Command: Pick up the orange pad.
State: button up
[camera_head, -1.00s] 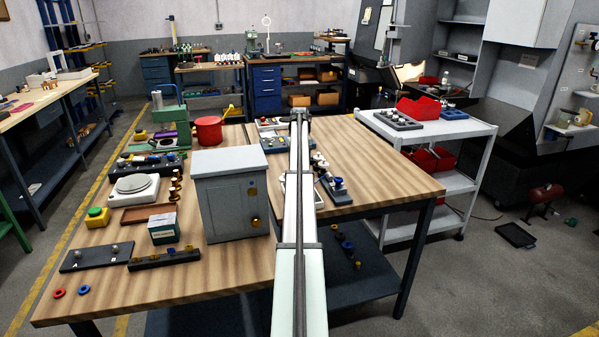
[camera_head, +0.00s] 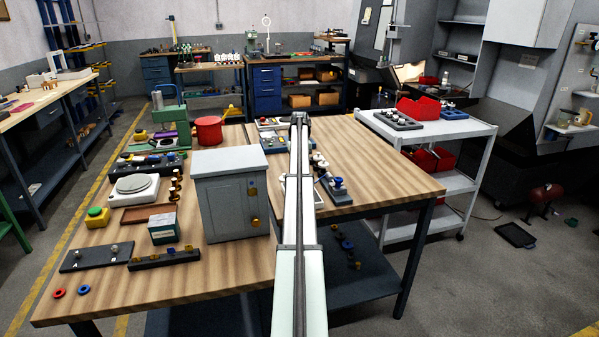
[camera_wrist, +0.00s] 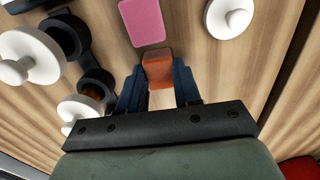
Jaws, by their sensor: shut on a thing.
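The orange pad (camera_wrist: 158,66) is a small orange block in the wrist view, between the fingertips of my gripper (camera_wrist: 158,88). The dark blue fingers are shut on it, one on each side. Part of the pad is hidden by the fingers, and I cannot tell whether it touches the table. In the head view my arm reaches away over the wooden table, and its own length hides the gripper and the pad.
In the wrist view a pink pad (camera_wrist: 142,22) lies just beyond the orange pad. A white knobbed piece (camera_wrist: 229,16) is at the upper right, and white pieces and dark rings are at the left. A grey cabinet (camera_head: 226,200) stands left of my arm.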

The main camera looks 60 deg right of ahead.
jog(key=shift+r, duration=0.15)
notch_tip(320, 180, up, 10)
dwell(0.7)
